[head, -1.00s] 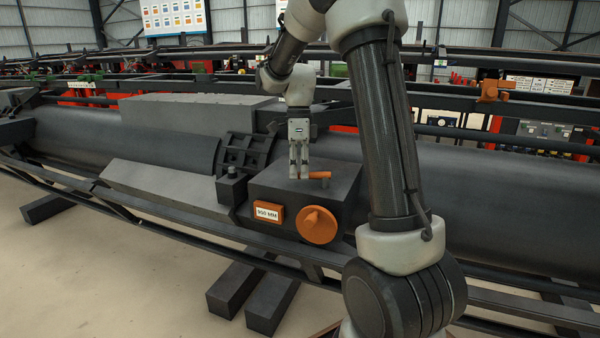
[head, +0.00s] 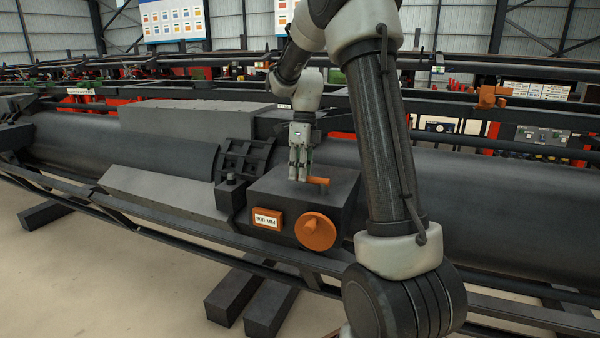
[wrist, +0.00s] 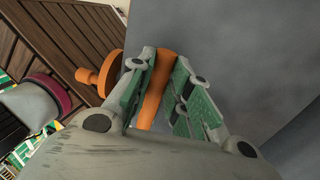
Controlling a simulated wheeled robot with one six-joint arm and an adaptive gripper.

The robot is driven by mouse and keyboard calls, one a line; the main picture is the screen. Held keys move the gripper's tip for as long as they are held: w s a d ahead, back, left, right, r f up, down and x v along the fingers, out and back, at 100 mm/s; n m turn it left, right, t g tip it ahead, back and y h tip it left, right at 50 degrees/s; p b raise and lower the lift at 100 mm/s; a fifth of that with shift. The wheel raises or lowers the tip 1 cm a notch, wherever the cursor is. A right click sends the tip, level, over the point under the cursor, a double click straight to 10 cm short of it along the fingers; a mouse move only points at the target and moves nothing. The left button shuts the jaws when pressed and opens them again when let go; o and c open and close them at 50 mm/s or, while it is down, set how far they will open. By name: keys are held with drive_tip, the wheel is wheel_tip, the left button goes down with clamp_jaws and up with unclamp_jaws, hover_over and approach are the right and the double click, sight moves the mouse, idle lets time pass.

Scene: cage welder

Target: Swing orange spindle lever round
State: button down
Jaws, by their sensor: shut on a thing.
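The orange lever (head: 317,181) lies on top of a dark grey box and points right in the head view. In the wrist view, the lever (wrist: 155,88) runs lengthwise between the green-padded fingers. My gripper (head: 300,177) points down at the box top and is shut on the lever; it also shows in the wrist view (wrist: 160,65). The lever's part between and behind the fingers is partly hidden in the head view.
The dark box (head: 275,184) carries a white-on-orange label (head: 267,219) reading about 900 MM and a round orange disc (head: 316,231) on its front. A large grey pipe (head: 500,200) runs behind. Dark rails (head: 180,224) run along the front. Open floor lies at lower left.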

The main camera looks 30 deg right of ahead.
drive_tip(key=shift+w+r, duration=0.1)
drive_tip(key=c, duration=1.3)
unclamp_jaws()
drive_tip(key=r, duration=0.4)
drive_tip(key=w+d+r, duration=0.1)
drive_tip(key=r, duration=0.2)
drive_tip(key=d+r, duration=0.1)
drive_tip(key=r, duration=0.3)
drive_tip(key=shift+w+r, duration=0.15)
drive_tip(key=shift+r, duration=0.2)
